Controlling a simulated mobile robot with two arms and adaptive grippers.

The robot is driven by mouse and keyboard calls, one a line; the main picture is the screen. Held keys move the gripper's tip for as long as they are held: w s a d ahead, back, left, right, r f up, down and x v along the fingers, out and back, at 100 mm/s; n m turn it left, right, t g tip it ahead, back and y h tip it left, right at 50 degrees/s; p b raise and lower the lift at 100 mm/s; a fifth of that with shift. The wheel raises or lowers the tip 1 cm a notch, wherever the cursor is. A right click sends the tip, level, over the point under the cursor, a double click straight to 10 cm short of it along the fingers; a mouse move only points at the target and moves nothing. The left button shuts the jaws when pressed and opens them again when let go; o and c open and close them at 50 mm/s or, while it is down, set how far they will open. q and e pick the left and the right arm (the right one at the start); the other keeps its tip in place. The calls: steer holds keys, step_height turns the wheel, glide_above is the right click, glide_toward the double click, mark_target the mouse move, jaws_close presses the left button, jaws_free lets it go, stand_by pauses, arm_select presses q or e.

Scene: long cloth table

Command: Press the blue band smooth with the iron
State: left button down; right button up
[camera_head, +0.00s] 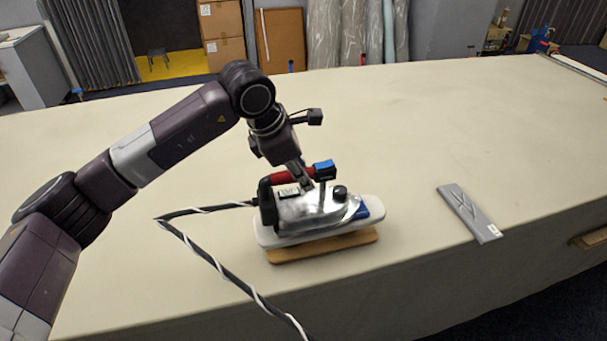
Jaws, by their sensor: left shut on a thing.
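The iron (318,210) has a silvery body, a red handle and a black knob. It is over the small padded ironing board (290,239), which has a white top and a wooden base. The blue band (374,206) shows at the board's right end, beside the iron's nose; the rest of it is hidden by the iron. My left gripper (306,180) is shut on the iron's handle from above. I cannot tell whether the soleplate touches the board or band. My right gripper is not in view.
A black-and-white cord (215,262) runs from the iron's back left and down to the table's front. A flat grey piece (468,213) lies at the right near the front edge. The cream table (450,120) is clear behind and between.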

arm_select(q)
steer(key=shift+s+f, duration=0.1)
steer(key=shift+w+r+p, duration=0.25)
steer(key=shift+r+p, duration=0.3)
steer(key=shift+r, duration=0.7)
steer(key=shift+r+p, duration=0.8)
steer(key=shift+r, duration=1.65)
steer(key=shift+r, duration=0.1)
